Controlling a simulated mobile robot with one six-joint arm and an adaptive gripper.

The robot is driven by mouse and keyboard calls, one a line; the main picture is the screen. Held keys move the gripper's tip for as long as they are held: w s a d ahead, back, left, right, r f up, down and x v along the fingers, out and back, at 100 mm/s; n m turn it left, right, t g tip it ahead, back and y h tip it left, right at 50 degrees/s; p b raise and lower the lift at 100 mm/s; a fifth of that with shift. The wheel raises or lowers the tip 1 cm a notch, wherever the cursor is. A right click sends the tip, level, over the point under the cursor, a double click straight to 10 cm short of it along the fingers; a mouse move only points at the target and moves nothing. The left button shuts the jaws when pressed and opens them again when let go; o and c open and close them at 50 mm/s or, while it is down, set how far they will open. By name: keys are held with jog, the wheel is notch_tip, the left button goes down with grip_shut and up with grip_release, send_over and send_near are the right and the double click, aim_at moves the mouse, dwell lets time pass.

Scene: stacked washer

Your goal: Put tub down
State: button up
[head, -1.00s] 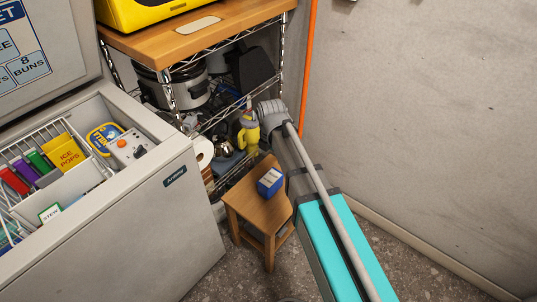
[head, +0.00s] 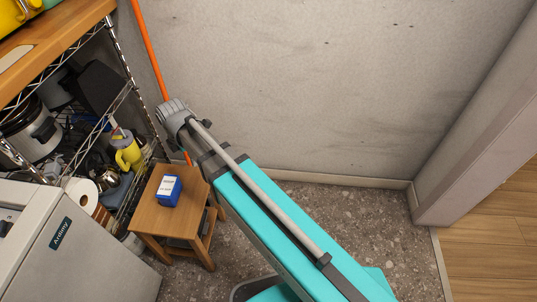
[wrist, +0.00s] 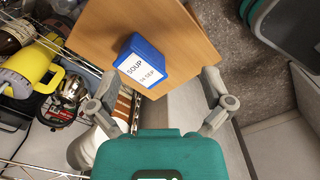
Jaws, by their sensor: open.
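Nothing is between the fingers. The tub lies ahead of the fingers, apart from them. In the head view my arm reaches past the right of the stool.
A wire shelf (head: 118,65) with a yellow jug (head: 128,155), paper roll (head: 82,193) and pots stands left of the stool. The white freezer (head: 75,265) is at lower left. An orange pole (head: 148,45) leans by the wall. Floor at right is clear, towards wooden flooring (head: 490,240).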

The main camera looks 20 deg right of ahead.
jog(key=s+d+m, duration=0.3)
jog(key=d+m, duration=0.8)
jog(key=d, duration=0.1)
jog(key=s+d+m, duration=0.3)
jog(key=d+m, duration=0.9)
jog(key=d, duration=0.1)
jog(key=shift+s+d, duration=0.2)
jog(key=shift+s, duration=0.2)
jog(key=shift+c, duration=0.3)
